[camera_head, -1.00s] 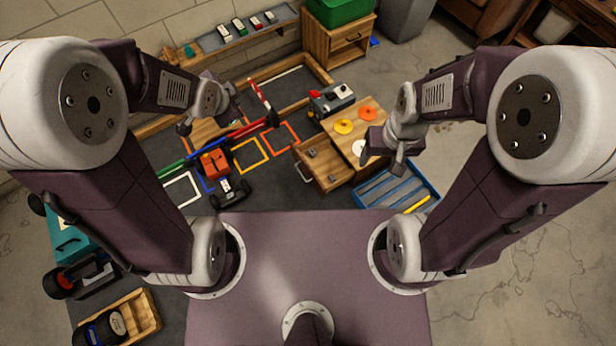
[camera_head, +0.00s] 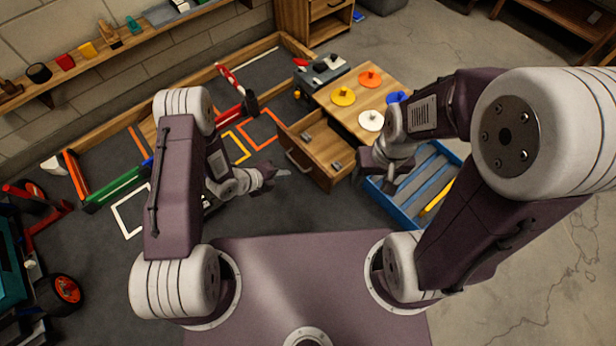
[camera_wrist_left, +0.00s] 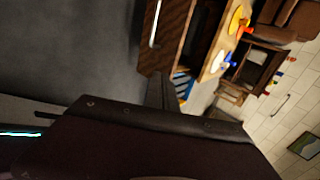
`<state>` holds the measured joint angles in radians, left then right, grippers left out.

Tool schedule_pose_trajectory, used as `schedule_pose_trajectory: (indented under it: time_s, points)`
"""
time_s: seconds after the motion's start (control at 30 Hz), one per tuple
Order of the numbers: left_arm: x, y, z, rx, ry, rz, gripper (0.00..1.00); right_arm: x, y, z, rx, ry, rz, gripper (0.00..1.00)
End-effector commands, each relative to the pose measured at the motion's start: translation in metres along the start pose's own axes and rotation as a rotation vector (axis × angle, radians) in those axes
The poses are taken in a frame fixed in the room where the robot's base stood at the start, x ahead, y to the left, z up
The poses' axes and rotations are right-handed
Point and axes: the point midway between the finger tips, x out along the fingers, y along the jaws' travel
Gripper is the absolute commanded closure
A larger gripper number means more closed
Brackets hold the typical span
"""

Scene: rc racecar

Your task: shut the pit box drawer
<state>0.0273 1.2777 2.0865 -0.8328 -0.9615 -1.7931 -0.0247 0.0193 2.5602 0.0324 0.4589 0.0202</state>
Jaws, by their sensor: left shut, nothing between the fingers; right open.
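The wooden pit box (camera_head: 385,88) stands right of centre in the head view. Its drawer (camera_head: 325,150) is pulled out toward the lower left, with small grey items inside and a metal handle (camera_head: 298,162) on its front. My left gripper (camera_head: 282,172) is shut and empty, just left of and below the handle, apparently apart from it. In the left wrist view the drawer front (camera_wrist_left: 176,35) and pale handle (camera_wrist_left: 155,22) lie beyond the fingers (camera_wrist_left: 161,92). My right gripper (camera_head: 378,172) is open, near the box's front right corner.
Yellow, orange, white and blue discs sit on the box top, the yellow one (camera_head: 343,96) at the left. A blue tray (camera_head: 438,170) lies right of the box. Dark floor is clear in front of the drawer.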

Motion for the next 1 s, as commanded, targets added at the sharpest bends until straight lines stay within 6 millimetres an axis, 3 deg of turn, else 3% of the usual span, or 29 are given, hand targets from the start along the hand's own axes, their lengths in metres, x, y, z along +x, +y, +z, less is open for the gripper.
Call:
schedule_pose_trajectory:
  time_s: [0.27,0.73,1.0]
  points:
    - [0.009,0.001,0.001,0.0,-0.002,0.0,1.0,0.005,0.0,0.0,0.0,0.001,0.0,0.38]
    - [0.109,0.004,0.001,0.003,-0.002,-0.002,1.0,0.064,0.001,0.006,0.0,0.001,0.0,0.38]
    - [0.129,-0.023,0.002,0.0,-0.003,0.0,1.0,0.079,0.002,0.008,0.0,0.001,0.0,0.38]
